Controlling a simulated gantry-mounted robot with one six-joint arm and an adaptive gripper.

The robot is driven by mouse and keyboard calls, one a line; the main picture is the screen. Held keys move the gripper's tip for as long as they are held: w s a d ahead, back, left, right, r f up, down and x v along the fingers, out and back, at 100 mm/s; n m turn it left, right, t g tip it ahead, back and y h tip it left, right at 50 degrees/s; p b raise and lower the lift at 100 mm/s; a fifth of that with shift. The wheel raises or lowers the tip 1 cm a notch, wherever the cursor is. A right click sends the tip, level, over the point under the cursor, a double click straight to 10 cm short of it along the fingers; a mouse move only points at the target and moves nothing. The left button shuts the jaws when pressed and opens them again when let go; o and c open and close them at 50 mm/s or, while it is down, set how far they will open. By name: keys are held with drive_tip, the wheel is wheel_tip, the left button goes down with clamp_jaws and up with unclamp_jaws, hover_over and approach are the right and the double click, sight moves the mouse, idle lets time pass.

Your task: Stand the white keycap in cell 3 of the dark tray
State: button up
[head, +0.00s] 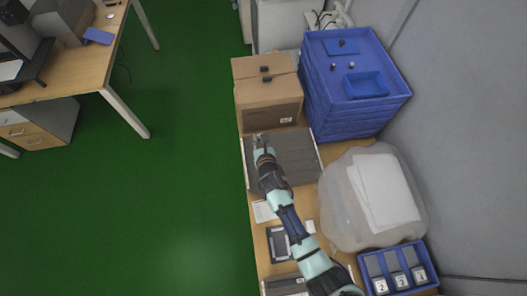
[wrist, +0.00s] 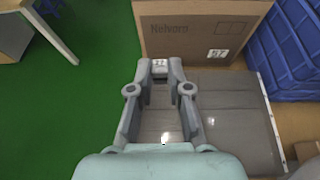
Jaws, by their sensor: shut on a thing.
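My gripper (wrist: 160,64) is at the left edge of a flat grey board, close to the cardboard box, in the wrist view. Its fingers are closed on a small pale piece, seemingly the white keycap (wrist: 159,69), held between the fingertips. In the head view my gripper (head: 261,140) is small, and the keycap cannot be made out. A blue-rimmed tray with dark grey cells (head: 395,263) is at the lower right of the head view, far from my gripper. White labels read 2, 3 and 1 from left to right; label 3 (head: 401,281) marks the middle cell.
The grey board (head: 300,150) lies under my arm. A cardboard box (head: 268,90) stands behind it, beside stacked blue crates (head: 350,115). A translucent bag (head: 340,205) bulges between board and numbered tray. A black-framed item (head: 273,245) lies near my arm.

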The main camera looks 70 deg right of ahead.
drive_tip(key=f+b, duration=0.5)
drive_tip(key=f, duration=0.2)
drive_tip(key=s+f+b, duration=0.1)
drive_tip(key=f+b, duration=0.4)
drive_tip(key=f, duration=0.2)
drive_tip(key=d+f+b, duration=0.1)
drive_tip(key=f+b, duration=0.4)
drive_tip(key=f, duration=0.2)
drive_tip(key=shift+s+f, duration=0.15)
drive_tip(key=shift+s, duration=0.15)
drive_tip(key=shift+r, duration=0.25)
drive_tip(key=shift+f, duration=0.2)
drive_tip(key=o, duration=0.7)
